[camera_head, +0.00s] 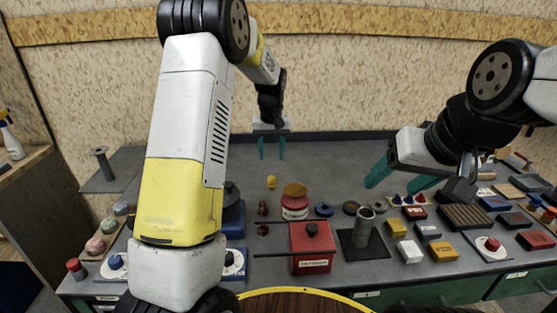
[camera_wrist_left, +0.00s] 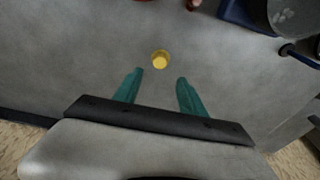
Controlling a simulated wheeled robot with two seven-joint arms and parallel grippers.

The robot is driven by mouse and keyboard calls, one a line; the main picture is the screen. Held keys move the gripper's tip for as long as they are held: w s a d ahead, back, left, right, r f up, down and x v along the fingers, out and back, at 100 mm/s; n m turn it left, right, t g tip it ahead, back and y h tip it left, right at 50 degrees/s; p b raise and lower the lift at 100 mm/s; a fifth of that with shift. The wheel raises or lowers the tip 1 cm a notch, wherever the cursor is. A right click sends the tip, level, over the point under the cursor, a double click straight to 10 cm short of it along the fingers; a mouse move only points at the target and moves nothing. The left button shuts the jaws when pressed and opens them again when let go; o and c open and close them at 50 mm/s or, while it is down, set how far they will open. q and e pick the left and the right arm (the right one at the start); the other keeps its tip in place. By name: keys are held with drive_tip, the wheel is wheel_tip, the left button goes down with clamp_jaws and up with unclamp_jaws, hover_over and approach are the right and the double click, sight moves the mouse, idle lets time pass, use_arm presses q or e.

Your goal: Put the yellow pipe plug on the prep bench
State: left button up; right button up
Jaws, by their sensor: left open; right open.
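The yellow pipe plug (camera_head: 271,182) stands on the grey bench top (camera_head: 330,160), behind the red and white round container. In the left wrist view the plug (camera_wrist_left: 161,59) is a small yellow round piece on bare grey surface, just beyond my fingertips and about centred between them. My left gripper (camera_head: 271,155) is open and empty above the bench, pointing down behind the plug; its teal fingers (camera_wrist_left: 158,80) show apart in the wrist view. My right gripper (camera_head: 390,185) is open and empty over the right part of the bench.
A red and white container (camera_head: 295,207) with an orange top stands in front of the plug. A red box (camera_head: 312,248), a grey cylinder on a dark plate (camera_head: 363,228) and several small blocks fill the front and right. The back middle is clear.

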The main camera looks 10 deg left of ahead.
use_arm(q)
drive_tip(key=s+a+r+m+t+h, duration=0.1)
drive_tip(key=s+r+t+h, duration=0.1)
drive_tip(key=s+r, duration=1.25)
drive_tip(key=s+m+t, duration=0.1)
drive_tip(key=s+t, duration=0.1)
drive_tip(key=s, duration=1.7)
drive_tip(key=shift+s+d+r+m+h, duration=0.15)
drive_tip(key=shift+s+r+m+h, duration=0.15)
drive_tip(key=shift+m, duration=0.1)
